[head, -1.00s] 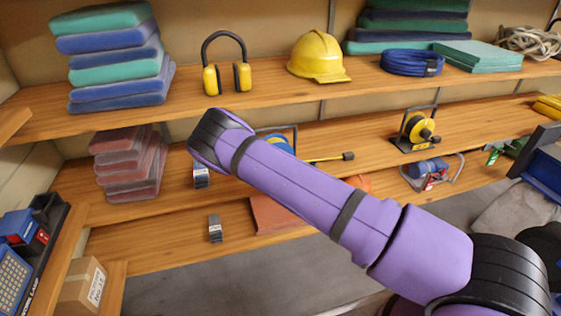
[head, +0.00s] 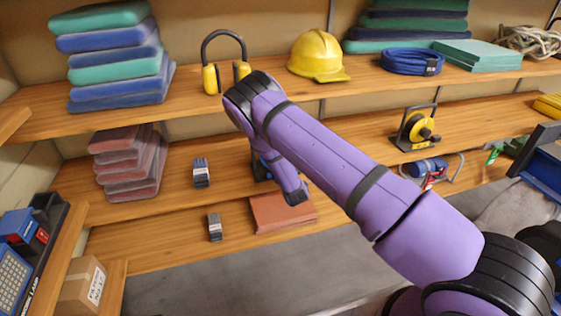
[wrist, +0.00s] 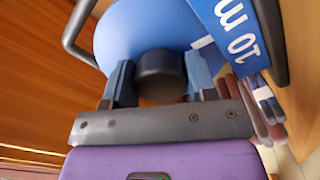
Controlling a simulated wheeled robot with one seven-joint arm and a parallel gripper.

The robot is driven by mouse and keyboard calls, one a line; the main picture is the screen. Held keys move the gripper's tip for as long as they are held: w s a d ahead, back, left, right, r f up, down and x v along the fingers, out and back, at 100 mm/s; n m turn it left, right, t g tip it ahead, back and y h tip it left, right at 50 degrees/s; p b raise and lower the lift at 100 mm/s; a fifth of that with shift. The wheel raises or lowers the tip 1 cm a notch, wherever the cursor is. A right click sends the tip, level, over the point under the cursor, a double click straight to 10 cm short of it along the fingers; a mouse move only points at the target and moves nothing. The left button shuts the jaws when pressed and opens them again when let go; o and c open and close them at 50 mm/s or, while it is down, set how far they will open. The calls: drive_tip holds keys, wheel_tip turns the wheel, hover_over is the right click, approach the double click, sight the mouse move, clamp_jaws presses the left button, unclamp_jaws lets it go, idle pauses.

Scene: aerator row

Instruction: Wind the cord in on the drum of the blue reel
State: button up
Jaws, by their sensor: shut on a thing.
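The blue reel shows close up in the wrist view as a blue disc (wrist: 122,32), with a grey tube frame and a blue plate marked "10 m" (wrist: 232,38). My gripper (wrist: 160,82) is shut on the reel's dark round knob (wrist: 160,66), one finger on each side. In the head view only a small blue part of the reel (head: 262,170) shows on the middle shelf, beside my arm. My gripper is hidden there behind the arm. I cannot see the cord in either current view.
A yellow reel (head: 419,130) stands on the middle shelf to the right. Yellow ear defenders (head: 211,78) and a yellow helmet (head: 318,57) sit on the shelf above. Folded red cloths (head: 128,165) are at left, a reddish flat block (head: 283,212) below.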

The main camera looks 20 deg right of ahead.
drive_tip(key=shift+f+m, duration=0.15)
drive_tip(key=shift+m, duration=2.05)
drive_tip(key=shift+s, duration=0.1)
drive_tip(key=o, duration=0.9)
drive_tip(key=s, duration=1)
drive_tip(key=shift+s, duration=0.35)
